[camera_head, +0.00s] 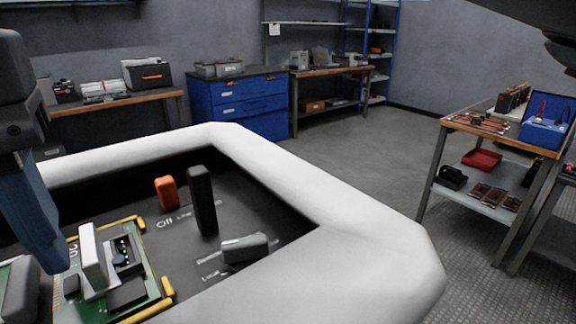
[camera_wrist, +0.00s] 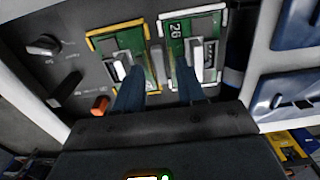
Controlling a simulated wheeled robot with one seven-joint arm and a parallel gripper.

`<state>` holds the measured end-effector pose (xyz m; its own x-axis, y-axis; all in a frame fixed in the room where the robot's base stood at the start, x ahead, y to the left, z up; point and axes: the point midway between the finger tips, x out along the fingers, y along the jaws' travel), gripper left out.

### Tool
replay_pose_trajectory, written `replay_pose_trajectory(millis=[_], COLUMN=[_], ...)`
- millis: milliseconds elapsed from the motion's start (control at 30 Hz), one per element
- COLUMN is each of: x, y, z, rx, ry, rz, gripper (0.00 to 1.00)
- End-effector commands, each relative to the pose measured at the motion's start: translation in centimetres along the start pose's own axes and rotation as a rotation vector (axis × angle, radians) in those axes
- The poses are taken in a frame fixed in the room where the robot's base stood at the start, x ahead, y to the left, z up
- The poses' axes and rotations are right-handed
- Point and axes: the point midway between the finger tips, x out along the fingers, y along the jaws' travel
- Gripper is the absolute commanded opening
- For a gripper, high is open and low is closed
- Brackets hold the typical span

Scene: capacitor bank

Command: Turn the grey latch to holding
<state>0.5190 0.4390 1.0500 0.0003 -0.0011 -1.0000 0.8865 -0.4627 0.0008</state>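In the wrist view, a narrow grey piece (camera_wrist: 157,60) stands between two green boards and looks like the grey latch; its exact setting is hard to tell. The left board (camera_wrist: 104,45) has yellow corners and a white lever (camera_wrist: 121,68). In the head view, a blue finger (camera_head: 35,215) hangs over the panel's left side, near a grey block (camera_head: 18,290) cut by the edge.
The dark recess has a thick white rim (camera_head: 330,215). It also holds an orange knob (camera_head: 166,192), an upright black handle (camera_head: 202,200) and a grey knob (camera_head: 245,248) beside printed labels. Workbenches and a blue cabinet (camera_head: 240,105) stand farther back.

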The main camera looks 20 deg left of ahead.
Motion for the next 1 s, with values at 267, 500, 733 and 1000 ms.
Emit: replay_pose_trajectory(millis=[267,500,733,1000], x=[1.10,1.09,1.08,1.07], y=[-0.01,-0.01,-0.02,-0.03], z=[0.01,0.01,0.01,0.01], rx=[0.000,0.000,0.001,0.000], ry=[0.001,0.001,0.001,0.001], rz=[-0.001,-0.001,-0.001,-0.001], gripper=[0.39,0.31,0.09,0.00])
